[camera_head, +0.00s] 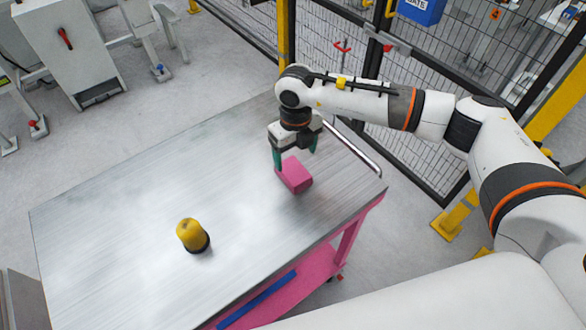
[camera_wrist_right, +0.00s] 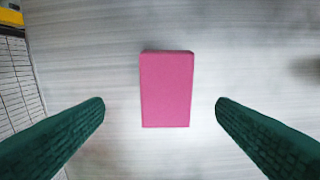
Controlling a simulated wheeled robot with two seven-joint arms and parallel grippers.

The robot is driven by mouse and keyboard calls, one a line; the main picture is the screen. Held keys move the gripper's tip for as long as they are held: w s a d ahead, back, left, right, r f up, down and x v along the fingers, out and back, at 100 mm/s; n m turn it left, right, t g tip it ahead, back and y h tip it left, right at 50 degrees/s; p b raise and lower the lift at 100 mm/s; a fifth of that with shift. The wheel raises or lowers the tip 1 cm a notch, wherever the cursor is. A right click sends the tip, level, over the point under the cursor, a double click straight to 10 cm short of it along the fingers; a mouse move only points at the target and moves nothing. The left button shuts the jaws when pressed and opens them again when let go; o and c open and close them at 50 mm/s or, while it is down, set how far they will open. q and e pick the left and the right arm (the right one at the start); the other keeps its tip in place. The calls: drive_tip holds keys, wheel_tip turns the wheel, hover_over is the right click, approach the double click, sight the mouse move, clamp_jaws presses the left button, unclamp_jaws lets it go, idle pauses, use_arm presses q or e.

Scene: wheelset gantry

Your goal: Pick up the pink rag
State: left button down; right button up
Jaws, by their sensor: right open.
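The pink rag (camera_head: 295,175) is a block-shaped pink piece lying on the metal top of the cart (camera_head: 120,220), near its far right side. My right gripper (camera_head: 294,158) is over it, pointing down, with green fingers. In the right wrist view the pink rag (camera_wrist_right: 166,90) lies between and beyond the two open fingertips (camera_wrist_right: 160,106), with a clear gap on each side. The fingers do not touch it. My left gripper is not in view.
A yellow object with a dark base (camera_head: 192,235) stands on the cart top, left of the rag. A metal handle rail (camera_head: 352,148) runs along the cart's right end. A mesh fence (camera_head: 340,60) stands behind the cart. Most of the cart top is bare.

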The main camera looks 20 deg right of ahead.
sight(293, 170)
drive_tip(key=shift+f, duration=0.35)
drive_tip(key=shift+a+f, duration=0.1)
drive_tip(key=shift+f, duration=0.15)
drive_tip(key=f, duration=0.1)
drive_tip(key=f+p, duration=0.1)
drive_tip(key=f, duration=0.1)
drive_tip(key=f+p, duration=0.1)
drive_tip(key=shift+s+a+f, duration=0.2)
drive_tip(key=shift+s+a, duration=0.05)
drive_tip(key=shift+f, duration=0.2)
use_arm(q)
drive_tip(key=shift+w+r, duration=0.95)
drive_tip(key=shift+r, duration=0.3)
use_arm(e)
drive_tip(key=shift+c, duration=1.1)
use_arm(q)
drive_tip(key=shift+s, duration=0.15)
use_arm(e)
drive_tip(key=c, duration=0.8)
